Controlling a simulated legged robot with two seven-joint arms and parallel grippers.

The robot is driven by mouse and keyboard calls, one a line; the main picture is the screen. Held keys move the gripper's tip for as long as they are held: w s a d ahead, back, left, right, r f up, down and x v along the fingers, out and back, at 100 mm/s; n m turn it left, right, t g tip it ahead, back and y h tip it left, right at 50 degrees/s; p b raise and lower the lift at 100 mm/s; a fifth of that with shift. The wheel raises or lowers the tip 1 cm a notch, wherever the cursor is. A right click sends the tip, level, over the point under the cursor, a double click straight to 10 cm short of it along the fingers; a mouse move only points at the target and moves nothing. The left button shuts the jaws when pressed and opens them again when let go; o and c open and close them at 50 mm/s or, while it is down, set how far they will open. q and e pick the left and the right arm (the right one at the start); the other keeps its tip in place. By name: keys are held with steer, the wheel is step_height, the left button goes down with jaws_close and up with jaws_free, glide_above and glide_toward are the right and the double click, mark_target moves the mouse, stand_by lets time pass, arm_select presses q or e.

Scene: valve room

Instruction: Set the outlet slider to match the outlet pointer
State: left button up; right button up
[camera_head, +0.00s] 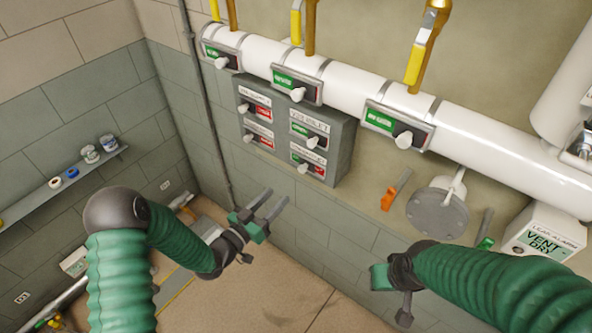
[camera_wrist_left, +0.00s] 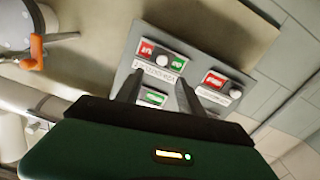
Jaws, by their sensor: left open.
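A grey wall panel (camera_head: 343,150) carries several slider units with white knobs, each with a red or green field and a small label. The labels are too small to read, so I cannot tell which is the outlet slider. Its upper right unit (camera_head: 309,134) shows green, its lower right unit (camera_head: 307,163) green and red. The two left units show red. The left wrist view shows this panel (camera_wrist_left: 190,75) turned, partly behind the fingers. My left gripper (camera_head: 273,205) is open and empty, below and apart from the panel. My right gripper (camera_head: 388,280) is at lower right; its fingers are unclear.
A white pipe (camera_head: 345,87) above the panel bears green indicators with white knobs and yellow levers (camera_head: 421,60). An orange handle (camera_head: 390,198) and a grey flange (camera_head: 437,212) are right of the panel. A shelf (camera_head: 70,180) holds small items at left.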

mark_target(300, 172)
arm_select(q)
steer(key=x, duration=0.3)
steer(key=p+x, duration=0.1)
steer(key=x, duration=0.3)
steer(key=p+x, duration=0.1)
steer(key=x, duration=0.2)
steer(key=shift+w+a+f, duration=0.2)
steer(key=shift+w+f, duration=0.05)
steer(key=shift+w, duration=0.15)
steer(key=shift+w+d, duration=0.25)
steer(key=shift+d, duration=0.1)
steer(key=shift+c, duration=0.6)
steer(key=shift+w, duration=0.1)
jaws_close()
